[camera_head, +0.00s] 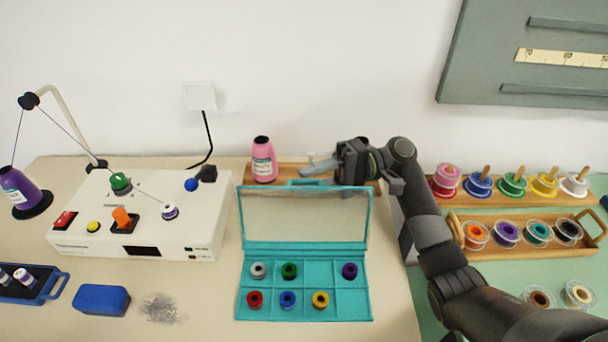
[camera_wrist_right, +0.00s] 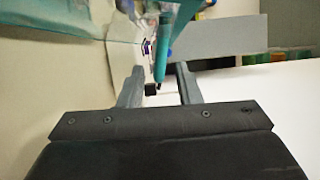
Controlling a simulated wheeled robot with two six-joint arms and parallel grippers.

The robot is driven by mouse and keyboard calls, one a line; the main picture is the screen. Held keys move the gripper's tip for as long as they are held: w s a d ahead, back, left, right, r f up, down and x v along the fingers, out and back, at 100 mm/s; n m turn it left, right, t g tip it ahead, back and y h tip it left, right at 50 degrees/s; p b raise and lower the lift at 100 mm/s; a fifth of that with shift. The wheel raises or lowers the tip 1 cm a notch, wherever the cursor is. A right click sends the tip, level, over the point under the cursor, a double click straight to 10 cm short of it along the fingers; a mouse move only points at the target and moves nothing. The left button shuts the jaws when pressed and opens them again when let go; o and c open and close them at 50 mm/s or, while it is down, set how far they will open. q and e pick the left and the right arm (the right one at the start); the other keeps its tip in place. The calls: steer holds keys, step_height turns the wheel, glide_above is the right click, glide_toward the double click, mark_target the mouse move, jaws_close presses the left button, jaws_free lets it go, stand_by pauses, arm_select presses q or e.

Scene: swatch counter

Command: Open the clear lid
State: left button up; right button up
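The teal box (camera_head: 304,317) stands on the counter with its compartments uncovered. Its clear lid (camera_head: 305,216), framed in teal, stands raised at the back edge, with a small teal tab at its top. Several coloured bobbins sit in the compartments, such as a purple one (camera_head: 350,270). My right gripper (camera_head: 308,167) is just above and behind the lid's top edge, its fingers pointing left. In the right wrist view its two fingers (camera_wrist_right: 158,84) are apart, and the teal lid edge (camera_wrist_right: 162,50) shows between and beyond them, with no clear grip. My left gripper is out of view.
A pink thread cone (camera_head: 263,160) stands on a wooden rack behind the lid, close to my right gripper's fingers. A white winding machine (camera_head: 190,230) is at the left. Spool racks (camera_head: 590,235) are at the right, beyond my right arm. Counter in front of the box is clear.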

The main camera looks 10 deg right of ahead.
steer(key=shift+s+a, duration=0.2)
steer(key=shift+a, duration=0.75)
jaws_close()
